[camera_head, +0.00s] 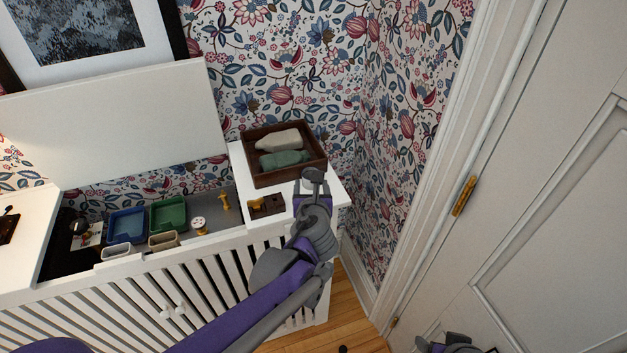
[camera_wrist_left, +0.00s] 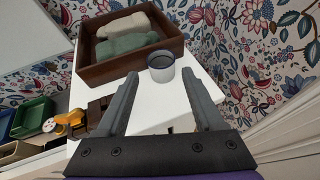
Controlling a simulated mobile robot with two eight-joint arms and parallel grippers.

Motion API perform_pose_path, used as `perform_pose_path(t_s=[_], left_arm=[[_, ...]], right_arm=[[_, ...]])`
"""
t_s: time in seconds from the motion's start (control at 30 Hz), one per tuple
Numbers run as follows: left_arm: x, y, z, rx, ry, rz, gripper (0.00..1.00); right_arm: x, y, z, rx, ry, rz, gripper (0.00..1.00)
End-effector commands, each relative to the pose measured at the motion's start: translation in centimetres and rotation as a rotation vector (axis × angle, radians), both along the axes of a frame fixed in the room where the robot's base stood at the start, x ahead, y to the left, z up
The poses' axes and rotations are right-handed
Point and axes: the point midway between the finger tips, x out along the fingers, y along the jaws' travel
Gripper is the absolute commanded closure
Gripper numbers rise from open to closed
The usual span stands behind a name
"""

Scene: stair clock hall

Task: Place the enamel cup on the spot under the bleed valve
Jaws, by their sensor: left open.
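The enamel cup (camera_wrist_left: 161,67), pale outside with a dark inside, stands upright on the white cover top in the left wrist view. My left gripper (camera_wrist_left: 158,95) is open, with the cup just beyond its fingertips and between their lines; no contact shows. In the head view my left gripper (camera_head: 313,178) is over the right end of the cover and largely hides the cup. A yellow brass fitting (camera_head: 226,201), perhaps the bleed valve, is in the open compartment to the left. The spot under it cannot be made out. Part of my right gripper (camera_head: 455,345) shows at the bottom edge.
A brown wooden tray (camera_head: 252,171) with two folded cloths stands behind the cup. A small dark block with brass (camera_head: 266,206) is left of my gripper. Blue (camera_head: 126,226) and green (camera_head: 168,214) bins sit in the compartment, its lid (camera_head: 120,125) raised. A door is at right.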

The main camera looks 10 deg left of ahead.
Motion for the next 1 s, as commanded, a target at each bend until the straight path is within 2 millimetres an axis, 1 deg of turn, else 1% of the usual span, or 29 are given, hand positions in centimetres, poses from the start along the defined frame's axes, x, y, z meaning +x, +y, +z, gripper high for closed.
perform_pose_path(t_s=[0.03, 0.1, 0.2, 0.37, 0.7, 0.8, 1.0], left_arm=[[0.8, 0.3, -0.4, -0.001, 0.000, 0.003, 0.31], [1.7, 0.6, -0.7, -0.002, 0.000, 0.004, 0.31], [2.5, 0.8, -1.1, -0.003, 0.000, 0.002, 0.31], [3.3, 1.0, -1.5, -0.003, 0.000, 0.002, 0.31], [6.9, 2.0, -3.4, -0.004, 0.000, 0.004, 0.31], [7.4, 2.1, -3.6, -0.004, 0.000, 0.003, 0.31], [7.4, 2.1, -3.7, -0.005, 0.001, 0.003, 0.31]], right_arm=[[0.0, 0.0, -0.1, 0.000, 0.000, 0.000, 0.27], [0.0, 0.0, -0.1, 0.000, 0.000, 0.000, 0.27], [0.0, 0.0, -0.1, 0.000, 0.000, 0.000, 0.27], [0.0, 0.0, 0.0, 0.000, 0.000, 0.000, 0.27], [0.2, 0.0, 0.6, 0.000, -0.004, 0.000, 0.27], [0.2, 0.0, 0.6, 0.000, -0.005, 0.000, 0.27], [0.2, 0.0, 0.6, 0.000, -0.004, 0.000, 0.27]])
